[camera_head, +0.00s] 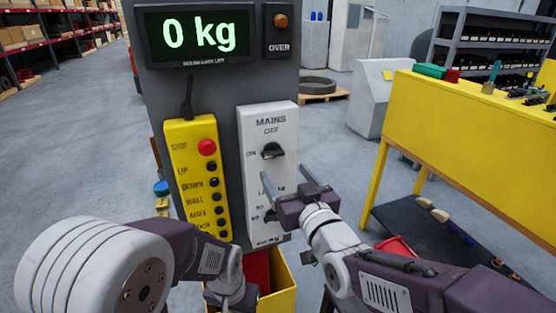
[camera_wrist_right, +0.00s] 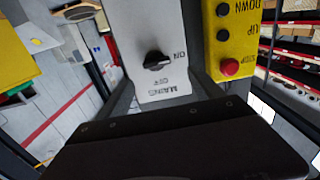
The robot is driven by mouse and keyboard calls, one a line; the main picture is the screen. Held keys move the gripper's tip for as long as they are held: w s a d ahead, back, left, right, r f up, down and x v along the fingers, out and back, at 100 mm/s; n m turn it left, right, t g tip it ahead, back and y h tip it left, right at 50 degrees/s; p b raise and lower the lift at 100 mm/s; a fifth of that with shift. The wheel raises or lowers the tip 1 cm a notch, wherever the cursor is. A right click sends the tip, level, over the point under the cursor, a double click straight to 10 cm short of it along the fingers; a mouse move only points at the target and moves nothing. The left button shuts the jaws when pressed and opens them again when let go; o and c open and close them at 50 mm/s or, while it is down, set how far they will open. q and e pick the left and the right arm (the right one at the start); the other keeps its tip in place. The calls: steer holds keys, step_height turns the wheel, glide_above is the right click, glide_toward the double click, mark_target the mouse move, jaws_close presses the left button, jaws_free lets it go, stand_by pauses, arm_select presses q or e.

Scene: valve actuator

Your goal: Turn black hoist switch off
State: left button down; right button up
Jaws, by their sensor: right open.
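The black switch (camera_head: 272,151) is a rotary knob on a white MAINS panel (camera_head: 283,118). OFF is printed above the knob and ON to its left. In the right wrist view the knob (camera_wrist_right: 158,61) shows upside down, its bar roughly crosswise and level with ON. My right gripper (camera_head: 286,176) is open and empty, in front of the panel just below the knob. Its fingers hide part of the lower panel, and I see no contact with the knob.
A yellow button box (camera_head: 192,160) with a red stop button (camera_head: 207,147) hangs left of the panel. Above is a "0 kg" display (camera_head: 199,35) and an orange OVER lamp (camera_head: 281,21). A yellow bench (camera_head: 470,130) stands right. A yellow bin (camera_head: 281,290) is below the panel.

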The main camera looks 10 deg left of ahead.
mark_target(274, 155)
steer(key=p+x, duration=0.2)
steer(key=x, duration=0.6)
steer(key=shift+w+p, duration=0.3)
steer(key=shift+p, duration=0.1)
steer(key=shift+d, duration=0.2)
steer(key=shift+a, duration=0.1)
steer(key=c, duration=1.4)
arm_select(q)
steer(key=r, duration=0.3)
steer(key=shift+d, duration=0.2)
